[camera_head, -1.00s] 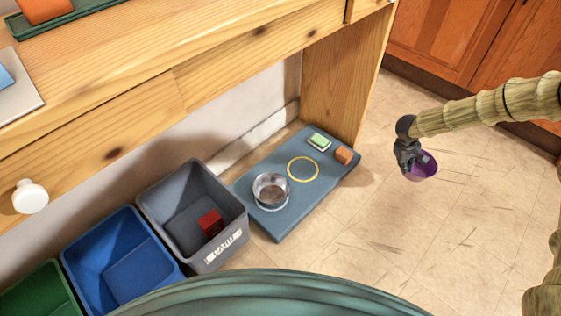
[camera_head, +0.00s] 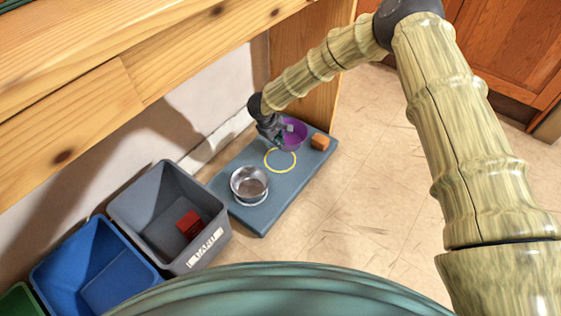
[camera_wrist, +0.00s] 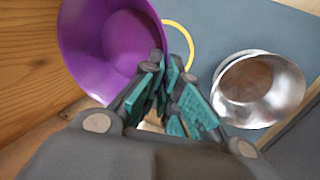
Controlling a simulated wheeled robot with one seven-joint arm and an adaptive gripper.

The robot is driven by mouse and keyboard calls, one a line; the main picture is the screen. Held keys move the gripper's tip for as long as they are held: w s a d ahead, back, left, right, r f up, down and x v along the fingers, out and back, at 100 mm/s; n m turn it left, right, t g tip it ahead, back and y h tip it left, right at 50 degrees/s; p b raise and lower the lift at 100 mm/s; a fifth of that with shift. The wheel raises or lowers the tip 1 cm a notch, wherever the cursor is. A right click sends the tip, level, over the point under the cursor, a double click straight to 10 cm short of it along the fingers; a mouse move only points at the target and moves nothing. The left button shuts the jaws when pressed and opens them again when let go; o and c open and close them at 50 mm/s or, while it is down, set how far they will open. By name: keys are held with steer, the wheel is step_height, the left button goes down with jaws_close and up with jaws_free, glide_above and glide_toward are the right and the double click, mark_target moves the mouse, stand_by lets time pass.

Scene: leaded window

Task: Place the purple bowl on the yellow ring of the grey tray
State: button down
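The purple bowl (camera_head: 295,133) hangs at my gripper (camera_head: 276,132), above the far end of the grey tray (camera_head: 240,212). My gripper is shut on the bowl's rim; the wrist view shows the bowl (camera_wrist: 85,50) to the left of the fingers (camera_wrist: 165,90). The yellow ring (camera_head: 280,168) is flat on the tray. In the head view, the bowl appears just beyond and right of the ring. In the wrist view, the bowl and fingers cover part of the ring (camera_wrist: 188,40). The exact height of the bowl above the tray is hard to tell.
A metal bowl (camera_head: 250,184) stands on the tray's near part. An orange block (camera_head: 320,142) sits near its far right corner. A grey bin (camera_head: 128,207) holding a red block (camera_head: 188,223) and a blue bin (camera_head: 60,262) stand left. A wooden desk (camera_head: 180,50) overhangs the tray's left side.

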steer(key=a+f+b, duration=0.1)
steer(key=f+b, duration=0.1)
steer(key=f, duration=0.1)
steer(key=a+f+b, duration=0.1)
steer(key=f+b, duration=0.1)
steer(key=f, duration=0.2)
steer(key=s+a+f+b, duration=0.1)
steer(key=f+b, duration=0.1)
steer(key=f, duration=0.1)
steer(key=shift+a+f, duration=0.15)
steer(key=c, duration=1.6)
jaws_free()
steer(key=shift+s, duration=0.1)
steer(key=shift+c, duration=0.2)
steer(key=p+v, duration=0.6)
steer(key=v, duration=0.6)
